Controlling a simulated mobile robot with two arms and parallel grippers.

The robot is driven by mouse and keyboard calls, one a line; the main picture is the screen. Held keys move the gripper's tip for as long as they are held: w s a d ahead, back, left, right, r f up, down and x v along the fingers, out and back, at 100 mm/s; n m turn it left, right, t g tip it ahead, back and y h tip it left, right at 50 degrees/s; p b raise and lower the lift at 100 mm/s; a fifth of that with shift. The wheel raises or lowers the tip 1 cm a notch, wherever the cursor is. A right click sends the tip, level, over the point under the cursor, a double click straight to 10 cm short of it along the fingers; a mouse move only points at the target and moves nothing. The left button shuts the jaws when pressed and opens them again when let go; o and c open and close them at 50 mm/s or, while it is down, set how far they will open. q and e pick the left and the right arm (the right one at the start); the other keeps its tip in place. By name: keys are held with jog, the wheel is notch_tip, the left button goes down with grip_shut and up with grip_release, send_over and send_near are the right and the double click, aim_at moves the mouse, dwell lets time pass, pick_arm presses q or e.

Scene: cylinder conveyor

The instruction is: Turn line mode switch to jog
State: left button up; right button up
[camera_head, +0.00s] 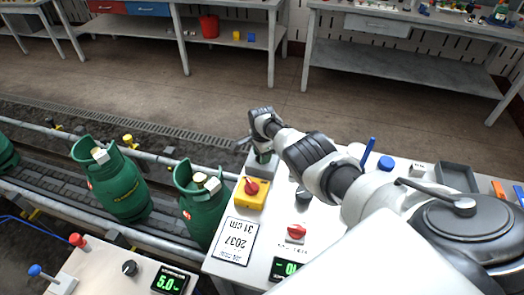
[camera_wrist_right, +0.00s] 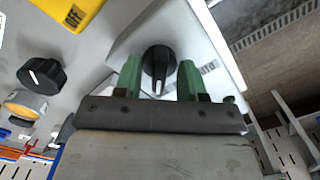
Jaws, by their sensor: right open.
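A black rotary knob (camera_wrist_right: 158,64) with a white pointer line sits on a light grey box (camera_wrist_right: 203,35) in the right wrist view. Its pointer faces the bottom of that view. My right gripper (camera_wrist_right: 157,72) is open, with one green fingertip on each side of the knob; I cannot tell whether they touch it. In the head view my right gripper (camera_head: 262,155) is over the grey box (camera_head: 254,168) at the panel's far left corner, and the knob is hidden there. The label lettering beside the knob is too small to read. My left gripper is not in view.
A yellow box with a red switch (camera_head: 251,188), another black knob (camera_head: 303,196) and a red knob (camera_head: 296,232) are close by on the panel. Green gas cylinders (camera_head: 117,188) stand on the conveyor to the left. A second panel (camera_head: 92,272) is at lower left.

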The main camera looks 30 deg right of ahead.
jog(key=shift+r+p, duration=0.35)
jog(key=shift+r, duration=0.1)
notch_tip(320, 180, up, 5)
jog(key=p, duration=0.3)
jog(key=shift+f, duration=0.15)
notch_tip(320, 180, up, 4)
jog(key=shift+f, duration=0.15)
jog(key=shift+r+p, duration=0.3)
jog(key=shift+r, duration=0.45)
jog(key=shift+f, duration=0.1)
